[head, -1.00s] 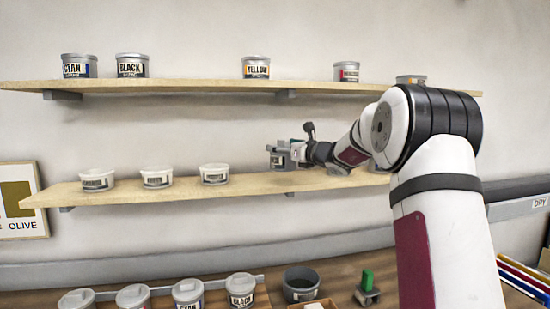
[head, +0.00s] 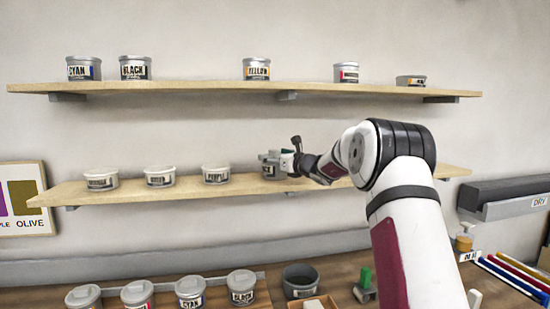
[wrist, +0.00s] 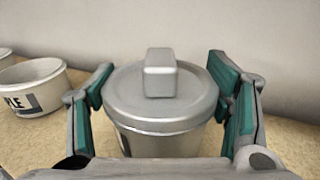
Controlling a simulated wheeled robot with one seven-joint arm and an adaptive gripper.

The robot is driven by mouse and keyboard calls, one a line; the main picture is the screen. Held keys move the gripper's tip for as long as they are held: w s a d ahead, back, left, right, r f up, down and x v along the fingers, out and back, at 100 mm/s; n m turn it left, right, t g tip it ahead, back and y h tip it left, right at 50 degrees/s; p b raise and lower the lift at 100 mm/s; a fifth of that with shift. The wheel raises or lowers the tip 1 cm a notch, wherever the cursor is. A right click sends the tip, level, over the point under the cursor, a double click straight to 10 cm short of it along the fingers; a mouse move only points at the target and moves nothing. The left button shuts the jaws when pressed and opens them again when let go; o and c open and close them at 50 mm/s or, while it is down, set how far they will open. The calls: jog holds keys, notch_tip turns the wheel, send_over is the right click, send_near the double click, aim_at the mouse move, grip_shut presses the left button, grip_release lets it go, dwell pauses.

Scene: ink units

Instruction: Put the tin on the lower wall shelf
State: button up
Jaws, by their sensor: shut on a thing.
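The tin (head: 268,169) is grey with a lidded top and a block-shaped knob. It is upright at the lower wall shelf (head: 120,192), to the right of a pale tub labelled PURPLE (head: 216,174). My gripper (head: 278,163) reaches in from the right and is shut on the tin. In the wrist view the tin (wrist: 162,105) sits between the two green-padded fingers, and its base is hidden by my gripper. It is at or just above the board; I cannot tell whether it touches.
Two more pale tubs (head: 160,177) stand farther left on the lower shelf. The upper shelf (head: 200,86) carries several tins above my arm. The lower shelf is clear right of the tin. Several lidded tins (head: 190,292) stand on the bench below.

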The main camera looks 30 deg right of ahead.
jog(key=o, duration=1.6)
jog(key=shift+f, duration=0.1)
